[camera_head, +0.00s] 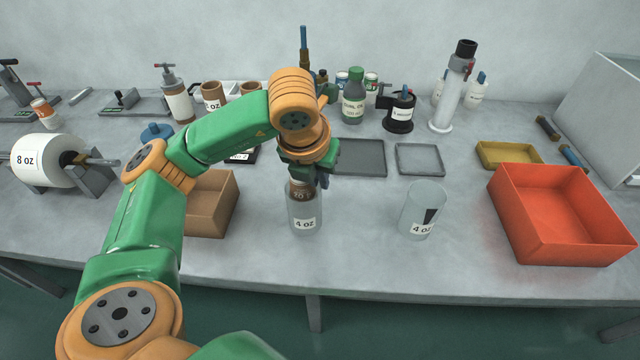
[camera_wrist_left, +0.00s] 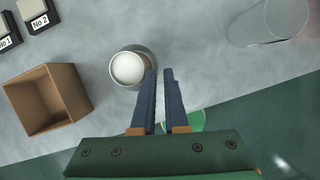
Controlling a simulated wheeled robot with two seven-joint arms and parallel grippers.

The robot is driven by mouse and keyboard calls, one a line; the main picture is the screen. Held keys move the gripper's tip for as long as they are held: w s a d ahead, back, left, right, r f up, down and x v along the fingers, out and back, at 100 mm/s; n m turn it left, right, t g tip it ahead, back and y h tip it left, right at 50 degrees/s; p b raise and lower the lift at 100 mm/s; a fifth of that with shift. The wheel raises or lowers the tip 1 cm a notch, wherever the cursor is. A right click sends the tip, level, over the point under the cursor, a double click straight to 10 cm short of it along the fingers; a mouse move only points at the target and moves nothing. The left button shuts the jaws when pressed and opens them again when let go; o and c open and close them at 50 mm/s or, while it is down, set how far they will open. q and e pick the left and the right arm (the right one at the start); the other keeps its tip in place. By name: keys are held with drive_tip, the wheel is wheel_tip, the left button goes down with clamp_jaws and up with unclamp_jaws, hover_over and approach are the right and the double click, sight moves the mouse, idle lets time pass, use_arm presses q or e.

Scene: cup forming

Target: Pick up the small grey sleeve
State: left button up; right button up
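Two translucent grey cylinders, each labelled "4 oz", stand upright on the table; I cannot tell which is the small grey sleeve. The left cylinder (camera_head: 304,222) has a brown cup (camera_head: 300,190) in its top; its round rim and a white disc inside (camera_wrist_left: 127,68) show in the left wrist view. The right cylinder (camera_head: 423,210) has a dark stripe; it also shows in the left wrist view (camera_wrist_left: 268,22). My left gripper (camera_wrist_left: 161,72) is at the left cylinder's rim, its blue fingers slightly apart with a narrow gap. I see nothing clearly clamped. My right gripper is out of view.
A brown open box (camera_head: 213,205) stands left of the left cylinder, and an orange-red bin (camera_head: 560,230) at the right. Dark flat trays (camera_head: 360,158) lie behind, with bottles and tools (camera_head: 353,100) along the wall. The table between the two cylinders is clear.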

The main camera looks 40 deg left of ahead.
sight(319, 196)
use_arm(q)
drive_tip(key=p+x, duration=0.1)
drive_tip(key=x, duration=0.3)
drive_tip(key=shift+s+a+f+p, duration=0.1)
drive_tip(key=shift+a+f+p, duration=0.1)
drive_tip(key=shift+f+p, duration=0.2)
drive_tip(key=shift+c, duration=0.8)
drive_tip(key=shift+s+d+r, duration=0.1)
drive_tip(key=shift+s+r, duration=0.1)
drive_tip(key=shift+s, duration=0.05)
clamp_jaws()
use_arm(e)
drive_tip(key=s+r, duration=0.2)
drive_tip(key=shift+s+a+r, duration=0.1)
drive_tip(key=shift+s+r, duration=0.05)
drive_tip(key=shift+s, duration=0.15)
use_arm(q)
drive_tip(key=shift+w, duration=0.15)
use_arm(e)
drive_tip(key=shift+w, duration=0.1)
